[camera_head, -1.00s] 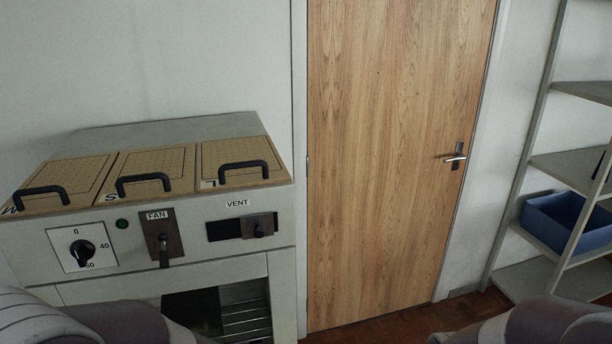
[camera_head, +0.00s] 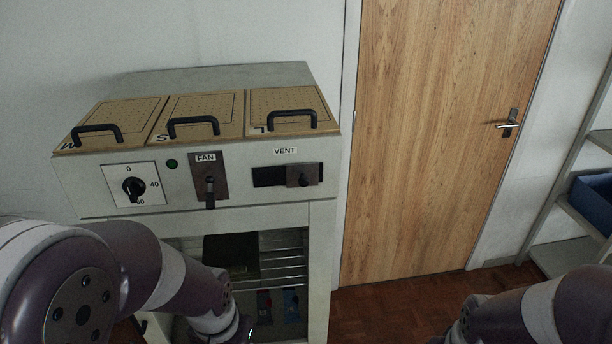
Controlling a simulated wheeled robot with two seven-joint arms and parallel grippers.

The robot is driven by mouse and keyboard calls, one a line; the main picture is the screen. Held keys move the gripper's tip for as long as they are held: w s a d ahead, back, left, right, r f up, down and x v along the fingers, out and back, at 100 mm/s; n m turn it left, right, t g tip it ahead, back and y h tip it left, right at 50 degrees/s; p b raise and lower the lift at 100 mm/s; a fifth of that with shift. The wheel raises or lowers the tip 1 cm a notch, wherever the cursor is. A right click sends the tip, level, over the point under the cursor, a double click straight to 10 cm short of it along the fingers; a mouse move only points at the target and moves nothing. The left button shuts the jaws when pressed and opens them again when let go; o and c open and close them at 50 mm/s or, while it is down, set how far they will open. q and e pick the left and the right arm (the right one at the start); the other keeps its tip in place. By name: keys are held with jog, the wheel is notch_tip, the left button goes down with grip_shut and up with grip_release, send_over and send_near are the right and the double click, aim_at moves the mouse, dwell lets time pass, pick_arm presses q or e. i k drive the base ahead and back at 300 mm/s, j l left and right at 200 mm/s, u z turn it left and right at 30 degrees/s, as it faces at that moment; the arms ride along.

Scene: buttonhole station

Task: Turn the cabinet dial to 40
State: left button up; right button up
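The cabinet (camera_head: 95,188) stands at the left of the head view. Its dial (camera_head: 134,188) is a black knob on a white plate at the left of the front panel. The plate reads 0 at the top, 40 at the right and a partly hidden number, perhaps 80, at the bottom. A pale mark on the knob seems to be at its lower side, but I cannot read the setting exactly. My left arm is in front of the cabinet, below the dial, and my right arm is at the lower right. Neither gripper's fingers show clearly.
Right of the dial are a green lamp (camera_head: 172,164), the FAN lever (camera_head: 210,190) and the VENT slider (camera_head: 301,175). Three lids with black handles cover the top. An open bay with racks (camera_head: 283,262) lies below. A wooden door (camera_head: 440,130) and a shelf with a blue bin (camera_head: 593,203) stand right.

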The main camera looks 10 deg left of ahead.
aim_at(135, 187)
jog(key=u, duration=1.35)
